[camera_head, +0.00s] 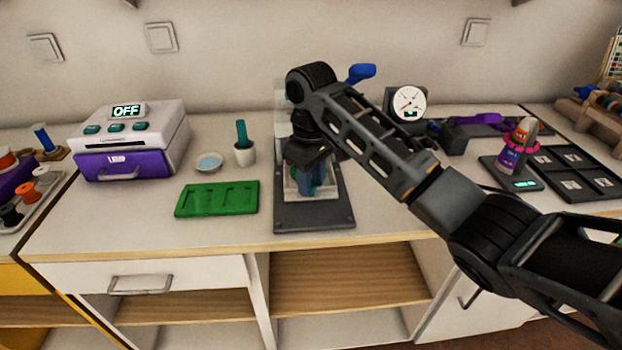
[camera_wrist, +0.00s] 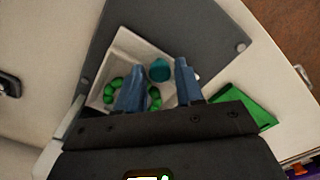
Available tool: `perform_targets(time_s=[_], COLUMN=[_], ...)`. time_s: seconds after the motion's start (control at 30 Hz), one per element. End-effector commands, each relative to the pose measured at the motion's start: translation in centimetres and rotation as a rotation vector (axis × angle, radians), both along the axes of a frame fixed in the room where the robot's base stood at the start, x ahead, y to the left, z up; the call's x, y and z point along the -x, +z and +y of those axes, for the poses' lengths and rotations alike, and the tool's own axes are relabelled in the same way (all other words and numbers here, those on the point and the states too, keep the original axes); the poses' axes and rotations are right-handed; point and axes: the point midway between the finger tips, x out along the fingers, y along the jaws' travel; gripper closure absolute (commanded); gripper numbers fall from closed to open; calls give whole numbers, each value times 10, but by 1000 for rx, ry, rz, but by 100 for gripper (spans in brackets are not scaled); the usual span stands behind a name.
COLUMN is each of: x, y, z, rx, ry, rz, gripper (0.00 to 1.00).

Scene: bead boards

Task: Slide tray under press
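A shallow white tray (camera_head: 290,189) lies on the dark base plate (camera_head: 314,220) of the press, towards its front half. In the wrist view the tray (camera_wrist: 128,50) holds a ring of green beads (camera_wrist: 113,91) and a round teal knob or peg (camera_wrist: 160,69). My gripper (camera_head: 313,188) points down over the tray. Its blue fingers (camera_wrist: 160,75) are apart, with the teal piece showing between them and small gaps visible on both sides. The press has a blue handle (camera_head: 361,72); much of its frame is hidden behind my arm.
A green slotted board (camera_head: 217,198) lies left of the base plate. A dial gauge (camera_head: 408,103), a bottle on a scale (camera_head: 514,152) and dark trays (camera_head: 575,178) are at right.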

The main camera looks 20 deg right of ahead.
Motion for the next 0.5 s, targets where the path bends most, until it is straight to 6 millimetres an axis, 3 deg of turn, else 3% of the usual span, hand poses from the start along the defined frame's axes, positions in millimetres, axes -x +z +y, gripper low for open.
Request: perform_targets(time_s=[0.1,0.5], x=[0,0], y=[0,0], z=[0,0], rx=[0,0], ry=[0,0], rz=[0,0], gripper=[64,100])
